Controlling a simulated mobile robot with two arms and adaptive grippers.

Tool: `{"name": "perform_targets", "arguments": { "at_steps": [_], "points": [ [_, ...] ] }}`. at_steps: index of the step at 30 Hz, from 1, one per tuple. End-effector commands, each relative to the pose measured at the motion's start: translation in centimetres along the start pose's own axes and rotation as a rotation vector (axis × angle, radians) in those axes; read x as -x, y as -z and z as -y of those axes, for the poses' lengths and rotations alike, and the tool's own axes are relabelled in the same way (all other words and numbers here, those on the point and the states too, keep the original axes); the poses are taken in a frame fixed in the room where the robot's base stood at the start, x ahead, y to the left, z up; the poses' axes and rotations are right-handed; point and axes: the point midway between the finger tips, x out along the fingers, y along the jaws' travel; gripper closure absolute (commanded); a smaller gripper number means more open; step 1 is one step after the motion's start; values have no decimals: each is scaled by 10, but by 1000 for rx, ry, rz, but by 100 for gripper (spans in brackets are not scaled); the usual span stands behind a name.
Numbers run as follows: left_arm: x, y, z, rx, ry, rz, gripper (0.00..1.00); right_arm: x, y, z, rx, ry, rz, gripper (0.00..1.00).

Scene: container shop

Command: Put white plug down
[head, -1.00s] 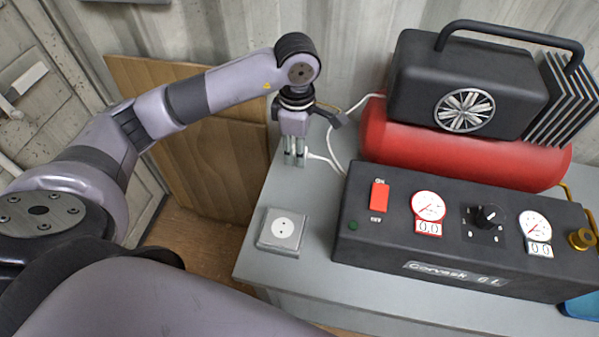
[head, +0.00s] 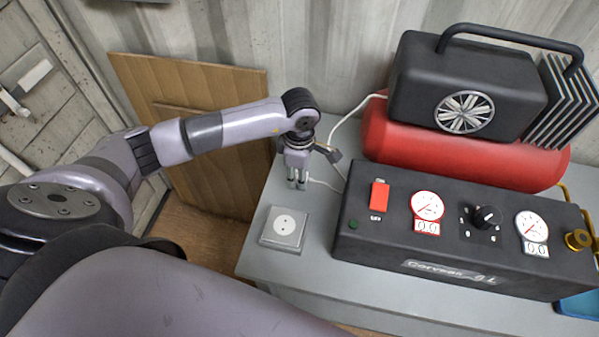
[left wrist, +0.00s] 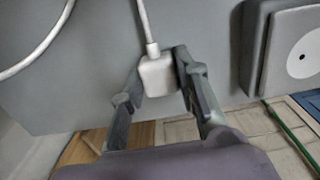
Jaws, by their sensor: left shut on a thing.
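The white plug (left wrist: 158,75) shows in the left wrist view, between the two fingers of my left gripper (left wrist: 155,85), with its white cord running up from it. My left gripper also shows in the head view (head: 297,184), pointing down over the back left part of the grey table (head: 262,225), behind the socket. It is shut on the plug. In the head view the fingers hide most of the plug. I cannot tell whether the plug touches the table. My right gripper is in no view.
A grey wall-type socket box (head: 285,228) sits near the table's left edge; it also shows in the left wrist view (left wrist: 296,50). A black control box (head: 465,235) and a red and black compressor (head: 460,150) fill the right. The white cord (head: 352,112) loops behind the gripper.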

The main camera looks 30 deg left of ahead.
Motion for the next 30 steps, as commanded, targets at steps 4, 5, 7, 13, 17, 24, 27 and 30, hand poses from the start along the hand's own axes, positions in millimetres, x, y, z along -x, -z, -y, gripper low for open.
{"name": "perform_targets", "arguments": {
  "at_steps": [4,5,7,13,17,24,27,30],
  "points": [
    [-5,0,0,0,-1,0,100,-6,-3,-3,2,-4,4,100],
    [-6,0,0,0,-1,0,100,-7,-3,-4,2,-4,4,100],
    [-8,0,0,0,-1,0,100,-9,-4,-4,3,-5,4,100],
    [-6,0,0,0,0,0,58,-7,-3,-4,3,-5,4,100],
    [-6,0,0,0,0,0,51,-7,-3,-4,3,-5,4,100],
    [-6,0,0,0,0,0,51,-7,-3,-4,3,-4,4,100],
    [-3,0,0,0,0,0,51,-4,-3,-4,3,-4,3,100],
    [5,0,0,0,1,0,51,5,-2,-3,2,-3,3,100]
  ]
}}
